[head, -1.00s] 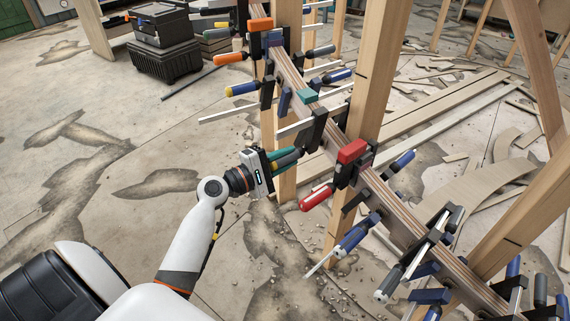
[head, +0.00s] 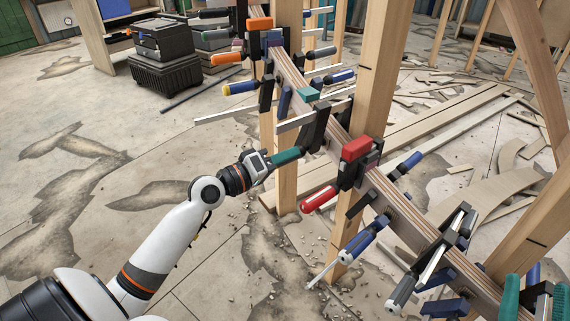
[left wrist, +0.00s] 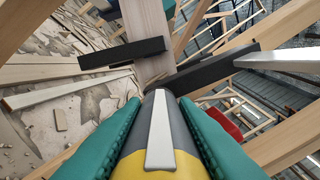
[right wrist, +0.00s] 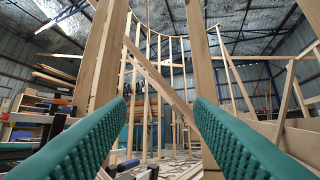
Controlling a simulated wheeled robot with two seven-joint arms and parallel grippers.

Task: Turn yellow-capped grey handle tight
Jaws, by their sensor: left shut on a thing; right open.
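The grey handle with the yellow cap (left wrist: 158,130) lies lengthwise between the teal fingers of my left gripper (left wrist: 160,140) in the left wrist view. The fingers are shut on it from both sides, and a pale stripe runs along its top. In the head view my left gripper (head: 290,156) reaches the clamp (head: 318,125) from the left; its fingers hide most of the handle. The clamp sits on the curved wooden stringer (head: 335,128). My right gripper (head: 533,298) is at the lower right corner in the head view. Its fingers are apart and empty in the right wrist view (right wrist: 160,115).
A red-handled clamp (head: 318,199) sits just right of my left gripper. Blue-handled clamps (head: 357,243) line the stringer below, and an orange-handled one (head: 229,58) is above. Wooden posts (head: 362,90) stand behind. The floor at left is open.

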